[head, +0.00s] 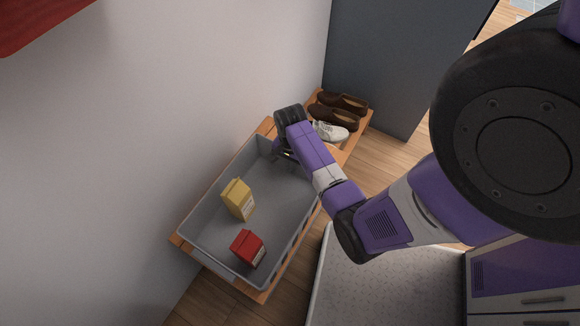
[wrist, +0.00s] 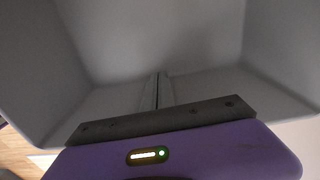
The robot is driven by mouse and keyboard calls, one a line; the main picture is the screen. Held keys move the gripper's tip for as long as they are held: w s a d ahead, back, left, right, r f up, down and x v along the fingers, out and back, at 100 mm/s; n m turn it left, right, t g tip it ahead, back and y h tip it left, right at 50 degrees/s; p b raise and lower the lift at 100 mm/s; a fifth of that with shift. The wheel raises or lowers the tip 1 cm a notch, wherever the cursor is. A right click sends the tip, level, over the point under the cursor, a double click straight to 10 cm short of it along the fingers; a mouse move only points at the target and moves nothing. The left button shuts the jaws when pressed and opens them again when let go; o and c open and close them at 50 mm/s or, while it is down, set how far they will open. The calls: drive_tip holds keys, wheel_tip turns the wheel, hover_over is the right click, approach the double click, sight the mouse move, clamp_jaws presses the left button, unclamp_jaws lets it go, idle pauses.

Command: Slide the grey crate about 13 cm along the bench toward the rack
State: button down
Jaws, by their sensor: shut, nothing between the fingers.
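The grey crate (head: 277,193) sits on the wooden bench (head: 262,294), with a yellow carton (head: 238,199) and a red carton (head: 247,249) inside it, toward its near half. My gripper (head: 284,153) is at the crate's far end, reaching down inside it near the far wall. Its fingers are partly hidden by the wrist in the head view. In the wrist view the fingers (wrist: 157,90) are shut together with nothing between them, and the crate's grey inside (wrist: 150,35) fills most of the picture. I cannot tell whether the fingers touch the wall.
Brown shoes (head: 336,115) and a white shoe (head: 330,132) stand on wooden slats beyond the crate's far end. A pale wall (head: 150,120) runs along the bench's left side. A dark grey panel (head: 395,70) stands behind the shoes. Wooden floor shows at right.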

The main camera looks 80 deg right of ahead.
drive_tip(key=s+d, duration=0.1)
drive_tip(key=d, duration=0.3)
drive_tip(key=s+d+b, duration=0.1)
drive_tip(key=d, duration=0.3)
drive_tip(key=s+d, duration=0.1)
drive_tip(key=d, duration=0.4)
drive_tip(key=shift+r, duration=0.1)
